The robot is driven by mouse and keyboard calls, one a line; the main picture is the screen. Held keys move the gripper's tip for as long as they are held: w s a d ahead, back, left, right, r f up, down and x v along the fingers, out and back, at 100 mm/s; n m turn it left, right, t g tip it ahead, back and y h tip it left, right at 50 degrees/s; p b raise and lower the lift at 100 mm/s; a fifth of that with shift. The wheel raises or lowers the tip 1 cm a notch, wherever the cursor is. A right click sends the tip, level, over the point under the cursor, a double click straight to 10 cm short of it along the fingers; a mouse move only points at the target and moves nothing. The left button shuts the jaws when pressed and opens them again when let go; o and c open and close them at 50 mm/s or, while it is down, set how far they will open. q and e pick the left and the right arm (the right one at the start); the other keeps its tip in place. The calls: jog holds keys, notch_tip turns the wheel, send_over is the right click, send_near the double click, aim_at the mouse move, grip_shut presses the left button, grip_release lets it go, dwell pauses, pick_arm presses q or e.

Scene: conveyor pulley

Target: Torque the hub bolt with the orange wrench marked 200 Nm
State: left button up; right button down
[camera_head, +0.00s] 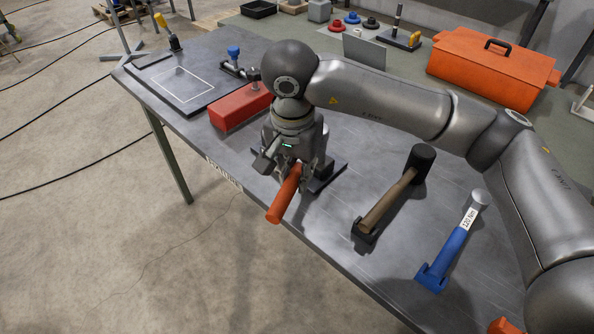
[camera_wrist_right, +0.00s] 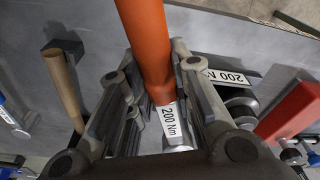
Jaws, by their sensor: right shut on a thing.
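The orange wrench (camera_head: 285,196) has its handle sticking out toward the front edge of the workbench. My right gripper (camera_head: 298,170) is shut around it. In the right wrist view the orange wrench (camera_wrist_right: 148,45) runs between the fingers, and its white 200 Nm label shows between them. Whether the wrench touches its dark holder (camera_head: 328,178) cannot be told. A second 200 Nm label (camera_wrist_right: 230,77) shows beside the gripper. I cannot make out the hub bolt. My left gripper is not in view.
A wooden-handled mallet (camera_head: 396,197) and a blue wrench (camera_head: 450,250) marked 120 Nm lie to the right on the bench (camera_head: 345,240). A red block (camera_head: 235,108) stands left of the gripper. An orange toolbox (camera_head: 480,70) sits behind. Open floor lies in front.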

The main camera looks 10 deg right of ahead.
jog(key=shift+r, duration=0.15)
jog(key=shift+w+r, duration=0.1)
jog(key=shift+r, duration=0.05)
jog(key=shift+r+p, duration=0.85)
jog(key=shift+r, duration=1.25)
